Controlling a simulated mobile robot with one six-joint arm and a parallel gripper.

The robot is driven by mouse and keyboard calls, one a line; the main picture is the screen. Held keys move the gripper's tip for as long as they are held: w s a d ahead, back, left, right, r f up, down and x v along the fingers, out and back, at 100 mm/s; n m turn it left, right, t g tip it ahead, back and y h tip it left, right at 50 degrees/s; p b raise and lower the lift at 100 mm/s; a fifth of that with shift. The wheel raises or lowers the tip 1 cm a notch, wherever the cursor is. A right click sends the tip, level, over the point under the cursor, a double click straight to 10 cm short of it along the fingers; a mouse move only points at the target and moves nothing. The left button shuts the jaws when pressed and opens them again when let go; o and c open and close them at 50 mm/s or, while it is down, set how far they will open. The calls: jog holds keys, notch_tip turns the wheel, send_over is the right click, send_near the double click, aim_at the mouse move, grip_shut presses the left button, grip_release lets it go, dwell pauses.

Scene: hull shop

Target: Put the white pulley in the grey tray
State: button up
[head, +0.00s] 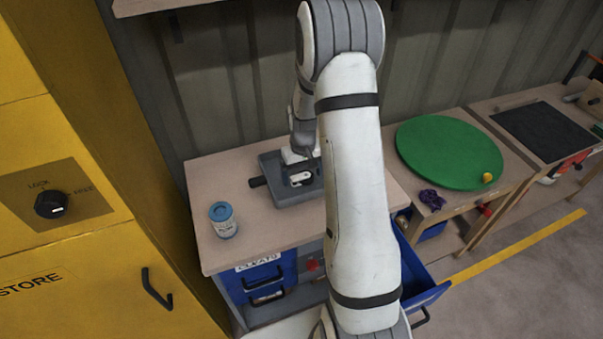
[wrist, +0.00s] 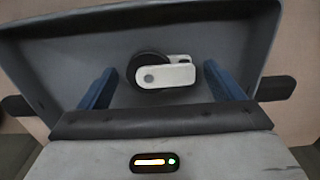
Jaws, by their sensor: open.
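The white pulley (wrist: 178,75), a white cheek plate with a dark wheel, lies inside the grey tray (wrist: 70,50) in the wrist view. In the head view the pulley (head: 300,178) shows as a small white piece in the tray (head: 290,200), partly covered by my arm. My gripper (wrist: 158,72) is open, its two blue fingers apart on either side of the pulley, with nothing visibly held between them. In the head view the fingertips are hard to make out.
The tray stands on a wooden-topped workbench (head: 245,200) with a light blue can (head: 223,220) at its front left. A yellow cabinet (head: 70,200) stands at left. A blue drawer (head: 415,275) is pulled out at right. A green disc (head: 450,150) lies on another bench.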

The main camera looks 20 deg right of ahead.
aim_at(303, 176)
notch_tip(303, 176, up, 12)
jog(key=s+a+r+t, duration=0.1)
jog(key=s+a+r, duration=0.2)
jog(key=s, duration=0.5)
jog(key=s+a+r+t, duration=0.1)
jog(key=s+a+r, duration=0.2)
jog(key=s, duration=0.5)
jog(key=s+a+r, duration=0.3)
jog(key=s+r, duration=0.2)
jog(key=s, duration=0.2)
jog(key=shift+s+a+r+t, duration=0.2)
jog(key=shift+s+r+t, duration=0.05)
jog(key=shift+s+t, duration=0.15)
